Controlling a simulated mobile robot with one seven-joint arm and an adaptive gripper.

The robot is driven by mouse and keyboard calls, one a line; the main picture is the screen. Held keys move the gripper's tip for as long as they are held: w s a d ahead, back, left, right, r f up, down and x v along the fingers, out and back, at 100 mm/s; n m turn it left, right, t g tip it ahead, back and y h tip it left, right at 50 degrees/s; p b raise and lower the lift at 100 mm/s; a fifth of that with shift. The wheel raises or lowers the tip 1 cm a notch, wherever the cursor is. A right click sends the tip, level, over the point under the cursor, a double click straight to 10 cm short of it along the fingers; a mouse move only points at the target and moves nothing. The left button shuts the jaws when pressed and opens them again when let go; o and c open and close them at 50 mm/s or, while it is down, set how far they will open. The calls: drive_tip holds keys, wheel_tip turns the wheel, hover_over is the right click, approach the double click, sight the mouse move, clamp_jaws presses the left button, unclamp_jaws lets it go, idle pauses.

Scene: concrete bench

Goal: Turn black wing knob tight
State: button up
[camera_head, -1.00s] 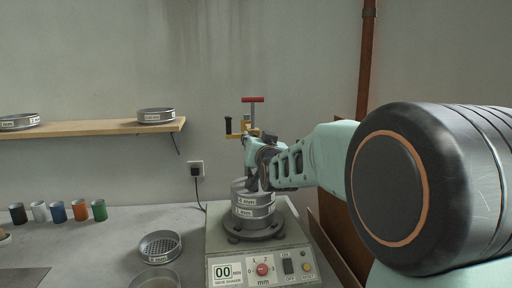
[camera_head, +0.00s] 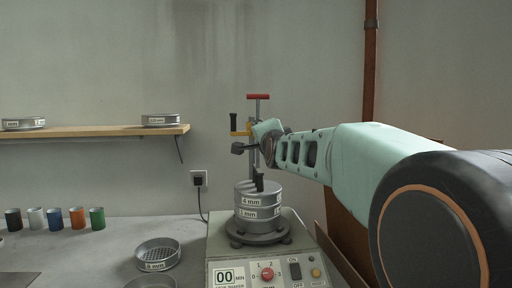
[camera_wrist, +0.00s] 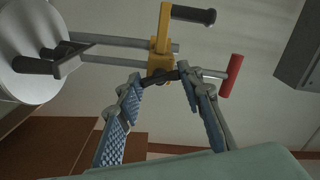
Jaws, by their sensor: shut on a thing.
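The black wing knob (camera_wrist: 163,77) sits at the yellow bracket (camera_wrist: 160,62) in the wrist view, as a dark bar between my fingertips. My gripper (camera_wrist: 162,79) is shut on it, one blue-padded finger on each side. In the head view the yellow bracket (camera_head: 238,132) is on the upright rods above the sieve stack (camera_head: 259,205). My wrist hides most of the knob and fingers there. The clamp has a red T-handle (camera_head: 258,97) on top and a black crank grip (camera_head: 233,121) at the left.
The sieve shaker (camera_head: 225,252) stands on the concrete bench (camera_head: 95,255). A loose sieve (camera_head: 158,253) lies left of it. Several coloured cups (camera_head: 77,218) stand farther left. A wooden shelf (camera_head: 90,132) with sieves is on the wall. A brown pipe (camera_head: 370,65) runs up at the right.

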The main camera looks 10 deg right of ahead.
drive_tip(key=shift+r+m+b, duration=0.1)
drive_tip(key=shift+m+b, duration=1.4)
drive_tip(key=shift+m, duration=0.8)
drive_tip(key=o, duration=1.2)
drive_tip(key=shift+c, duration=0.2)
drive_tip(key=shift+r, duration=0.1)
